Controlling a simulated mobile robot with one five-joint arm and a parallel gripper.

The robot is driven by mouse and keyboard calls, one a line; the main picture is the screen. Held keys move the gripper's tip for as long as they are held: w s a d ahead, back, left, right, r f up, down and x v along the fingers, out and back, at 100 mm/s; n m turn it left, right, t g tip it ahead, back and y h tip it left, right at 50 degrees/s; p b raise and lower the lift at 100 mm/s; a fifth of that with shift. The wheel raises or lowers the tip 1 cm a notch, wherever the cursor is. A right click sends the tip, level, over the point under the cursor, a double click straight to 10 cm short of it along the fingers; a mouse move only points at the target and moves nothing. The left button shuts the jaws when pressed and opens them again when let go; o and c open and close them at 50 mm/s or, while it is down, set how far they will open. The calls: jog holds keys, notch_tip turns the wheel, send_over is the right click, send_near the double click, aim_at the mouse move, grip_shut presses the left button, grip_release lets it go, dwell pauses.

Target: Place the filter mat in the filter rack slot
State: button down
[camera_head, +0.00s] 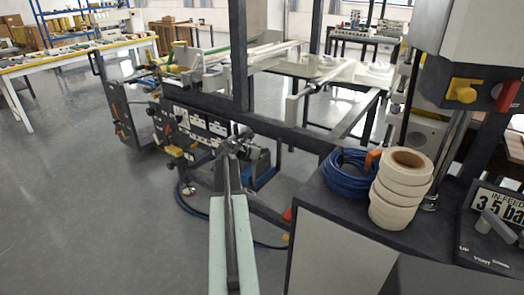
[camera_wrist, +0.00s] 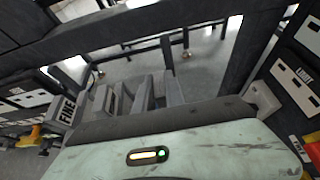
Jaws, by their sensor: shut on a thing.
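My gripper (camera_head: 235,148) is at the end of my outstretched arm, low in front of the dark machine frame in the head view. In the wrist view its grey fingers (camera_wrist: 158,92) point away from the camera, beyond the pale green housing. It is shut on the filter mat, of which little can be told apart from the grey fingers. The filter rack (camera_head: 205,125) seems to be the dark panel with white labels behind my gripper. A block marked FINE (camera_wrist: 68,110) stands left of the fingers in the wrist view. The slot itself cannot be made out.
A dark frame beam (camera_head: 290,130) crosses behind and right of my gripper; another crosses the top of the wrist view (camera_wrist: 150,22). A LIMIT label (camera_wrist: 305,75) is at right. White tape rolls (camera_head: 402,190) and blue cable (camera_head: 347,175) sit on a cabinet. Floor at left is clear.

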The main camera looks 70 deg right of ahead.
jog(key=c, duration=1.4)
grip_release()
jog(key=p+v, duration=0.5)
jog(key=v, duration=0.7)
jog(key=shift+p, duration=0.35)
jog(key=shift+r, duration=0.1)
jog(key=w+a+f+m+t+y, duration=0.2)
jog(key=w+a+f+m, duration=0.2)
jog(key=w+a, duration=0.75)
jog(key=w+a+f+m+t+y, duration=0.25)
jog(key=w+a+f, duration=0.25)
jog(key=w+a, duration=0.7)
jog(key=a+f+m+y, duration=0.1)
jog(key=a+m+y, duration=0.1)
jog(key=a, duration=1.3)
jog(key=a+f+m+y, duration=0.2)
jog(key=a+m+y, duration=0.1)
jog(key=a, duration=1.1)
jog(key=a+f+m+g+y, duration=0.1)
jog(key=a+m+y, duration=0.2)
jog(key=a, duration=1.2)
jog(key=shift+w+a+f, duration=0.15)
jog(key=shift+a+f, duration=0.05)
jog(key=shift+a, duration=0.15)
